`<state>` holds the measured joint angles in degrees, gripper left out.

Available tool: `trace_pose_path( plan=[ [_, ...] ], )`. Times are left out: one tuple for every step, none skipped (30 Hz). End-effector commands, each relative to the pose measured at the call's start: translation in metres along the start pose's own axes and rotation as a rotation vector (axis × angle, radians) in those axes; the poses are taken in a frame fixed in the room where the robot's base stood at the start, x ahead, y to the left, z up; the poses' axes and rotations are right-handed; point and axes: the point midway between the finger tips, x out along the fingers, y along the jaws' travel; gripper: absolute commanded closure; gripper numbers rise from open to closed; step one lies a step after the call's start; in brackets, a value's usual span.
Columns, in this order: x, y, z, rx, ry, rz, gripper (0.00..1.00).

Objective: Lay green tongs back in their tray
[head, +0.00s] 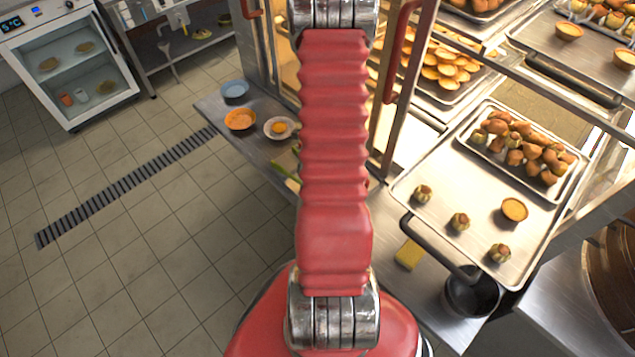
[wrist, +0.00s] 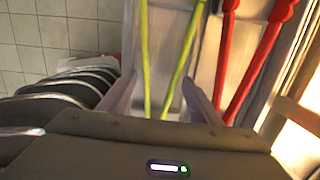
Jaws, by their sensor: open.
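The green tongs (wrist: 144,50) lie in the wrist view with their two thin arms reaching from the top edge down between my gripper's fingers. My gripper (wrist: 159,82) is open, one finger on either side of the tongs, and does not visibly grip them. The lower ends of the tongs are hidden behind the gripper body. A metal surface lies under them; I cannot tell whether it is their tray. In the head view my arm hides the gripper, and a small green piece (head: 286,172) shows beside the arm; I cannot tell whether it is the tongs.
Red tongs (wrist: 247,65) lie close to the right finger. In the head view, a steel counter (head: 262,150) holds a blue bowl (head: 235,89) and an orange bowl (head: 240,119). A large pastry tray (head: 435,208) juts out at right. Tiled floor is free at left.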

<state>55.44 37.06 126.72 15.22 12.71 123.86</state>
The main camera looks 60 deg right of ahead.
Motion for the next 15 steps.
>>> trace_pose_path(
  plan=[
    [0.0,0.0,0.0,0.0,0.0,0.0,0.42],
    [0.0,0.0,0.0,0.0,0.0,0.0,0.42],
    [0.0,0.0,0.0,0.0,0.0,0.0,0.42],
    [0.0,0.0,0.0,0.0,0.0,0.0,0.42],
    [0.0,0.0,0.0,0.0,0.0,0.0,0.42],
    [-0.001,0.0,0.0,0.0,0.0,0.0,0.42],
    [-0.002,0.0,0.0,0.0,0.0,0.0,0.42],
    [-0.003,0.0,0.0,0.0,0.0,0.0,0.42],
    [-0.005,0.0,0.0,0.0,0.0,0.0,0.42],
    [-0.006,0.0,0.0,0.0,0.0,0.0,0.42],
    [-0.008,0.0,0.0,0.0,-0.001,0.0,0.42],
    [-0.011,0.0,0.0,0.0,-0.001,0.0,0.42],
    [-0.014,0.0,0.001,-0.001,-0.002,-0.001,0.42],
    [-0.017,-0.001,0.001,0.0,-0.002,-0.001,0.42],
    [-0.021,0.0,0.001,0.0,-0.002,-0.001,0.42]
  ],
)
